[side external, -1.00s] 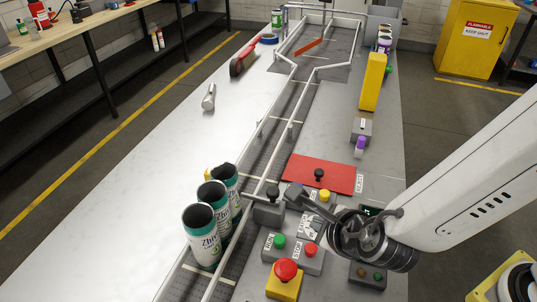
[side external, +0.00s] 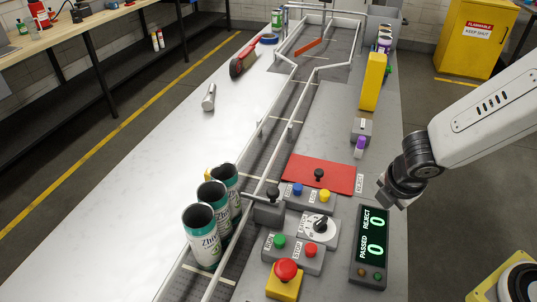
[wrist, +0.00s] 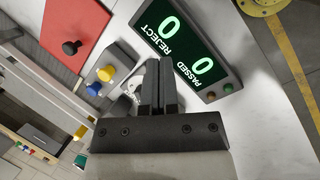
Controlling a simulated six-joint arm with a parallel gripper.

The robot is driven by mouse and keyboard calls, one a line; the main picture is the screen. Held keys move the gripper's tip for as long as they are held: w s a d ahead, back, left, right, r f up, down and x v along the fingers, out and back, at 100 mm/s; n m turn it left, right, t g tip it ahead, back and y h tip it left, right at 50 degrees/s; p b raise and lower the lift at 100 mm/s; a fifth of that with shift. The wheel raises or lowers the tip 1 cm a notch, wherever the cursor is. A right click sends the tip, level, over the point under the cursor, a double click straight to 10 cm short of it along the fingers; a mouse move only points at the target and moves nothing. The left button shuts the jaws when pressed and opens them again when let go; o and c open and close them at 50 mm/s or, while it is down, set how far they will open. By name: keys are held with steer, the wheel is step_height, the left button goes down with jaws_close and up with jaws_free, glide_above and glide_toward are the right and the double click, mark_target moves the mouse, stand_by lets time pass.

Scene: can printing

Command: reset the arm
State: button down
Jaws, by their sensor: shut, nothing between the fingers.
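My gripper (side external: 391,203) is raised at the right edge of the bench, in the side view above and right of the counter display. In the wrist view its two dark fingers (wrist: 160,85) are together and hold nothing. The counter display (side external: 372,236) reads passed 0 and reject 0; it also shows in the wrist view (wrist: 183,40). The run and stop box (side external: 292,255), the dial box (side external: 319,230) and the box with a blue and a yellow button (side external: 310,197) stand left of the display, apart from my gripper.
A red emergency stop (side external: 286,270) stands at the front. Several open cans (side external: 203,240) stand on the conveyor (side external: 285,117) at left. A red reject plate (side external: 318,172) with a black knob lies behind the boxes. A yellow post (side external: 373,82) stands farther back.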

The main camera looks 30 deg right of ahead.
steer(key=d+r+m+y, duration=0.1)
steer(key=d+m, duration=0.5)
steer(key=m, duration=1.2)
steer(key=shift+s+d+m+y, duration=0.2)
steer(key=shift+d+m+y, duration=0.2)
steer(key=shift+y, duration=0.3)
steer(key=c, duration=1.3)
jaws_free()
